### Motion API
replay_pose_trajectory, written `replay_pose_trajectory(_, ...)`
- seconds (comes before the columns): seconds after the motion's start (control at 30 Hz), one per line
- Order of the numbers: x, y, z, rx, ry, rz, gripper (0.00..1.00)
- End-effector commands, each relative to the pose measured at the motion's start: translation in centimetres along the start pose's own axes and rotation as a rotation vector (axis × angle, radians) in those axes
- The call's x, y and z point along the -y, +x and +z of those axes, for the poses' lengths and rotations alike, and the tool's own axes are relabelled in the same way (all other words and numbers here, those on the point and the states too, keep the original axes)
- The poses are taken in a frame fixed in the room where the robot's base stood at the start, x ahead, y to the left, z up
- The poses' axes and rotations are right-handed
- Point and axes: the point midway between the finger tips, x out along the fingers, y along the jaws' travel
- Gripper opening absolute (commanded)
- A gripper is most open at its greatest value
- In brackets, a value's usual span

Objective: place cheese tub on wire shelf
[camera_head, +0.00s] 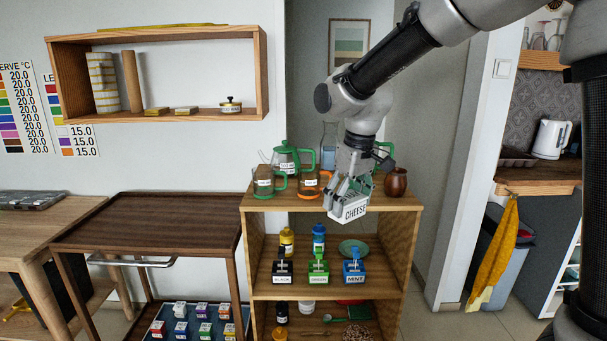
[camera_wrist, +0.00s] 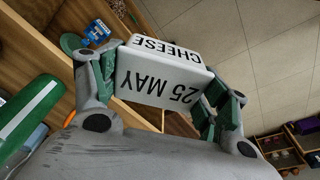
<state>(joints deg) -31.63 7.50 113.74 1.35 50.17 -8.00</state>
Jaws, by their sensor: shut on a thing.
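The cheese tub (camera_head: 349,208) is a white box with black lettering, "CHEESE" on one face. My gripper (camera_head: 347,190) is shut on it and holds it at the front edge of the wooden shelf unit's top. In the wrist view the tub (camera_wrist: 160,75) sits between the two green-padded fingers (camera_wrist: 158,90), with "25 MAY" on the face toward the camera. I cannot tell whether the tub touches the wood. I see no shelf that is clearly a wire shelf in either view.
The wooden shelf unit (camera_head: 420,205) carries a green-lidded teapot (camera_head: 286,158), glass mugs and a brown jug (camera_head: 396,182) on top. A dark wood trolley (camera_head: 150,225) stands left. A wall shelf (camera_head: 190,117) hangs at upper left.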

Motion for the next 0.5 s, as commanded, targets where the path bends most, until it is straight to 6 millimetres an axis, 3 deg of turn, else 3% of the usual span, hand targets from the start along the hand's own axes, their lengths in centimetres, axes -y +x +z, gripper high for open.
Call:
replay_pose_trajectory(0.17,-7.3,4.3,0.7,0.007,0.357,0.053,0.41)
replay_pose_trajectory(0.3,-12.7,7.4,3.2,0.007,0.527,0.079,0.41)
replay_pose_trajectory(0.5,-17.3,10.2,7.2,0.004,0.627,0.094,0.41)
